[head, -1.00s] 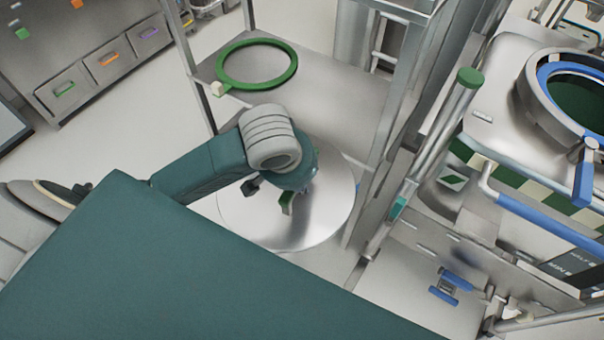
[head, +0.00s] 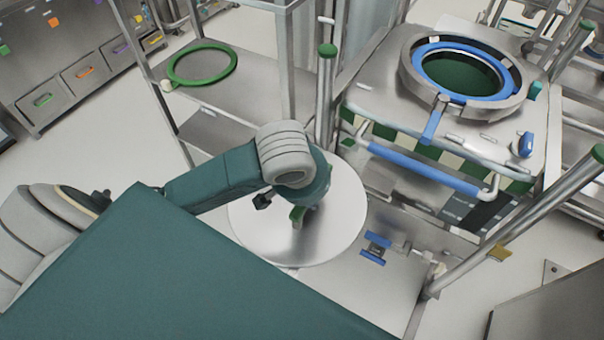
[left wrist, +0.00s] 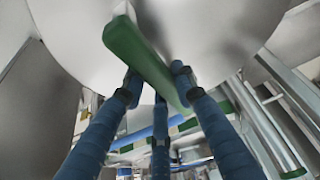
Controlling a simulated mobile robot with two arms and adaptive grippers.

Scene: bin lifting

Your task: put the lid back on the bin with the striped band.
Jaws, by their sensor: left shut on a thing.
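The lid (head: 335,230) is a round shiny metal disc with a green handle (head: 297,214). My left gripper (head: 294,205) is shut on this handle, with the disc held roughly level to the lower left of the bin in the head view. In the left wrist view, three blue fingers (left wrist: 158,95) close around the green handle (left wrist: 140,55) under the pale disc (left wrist: 200,30). The bin with the green-and-cream striped band (head: 440,152) stands at the right. Its round mouth is open, dark green inside, with a blue ring (head: 432,122) around it. My right gripper is out of view.
A metal shelf rack (head: 245,100) stands left of the bin, with a green ring (head: 202,63) on its shelf. A blue bar handle (head: 420,167) crosses the bin's front. Posts with green caps (head: 327,50) rise beside it. Drawers (head: 88,74) are at far left.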

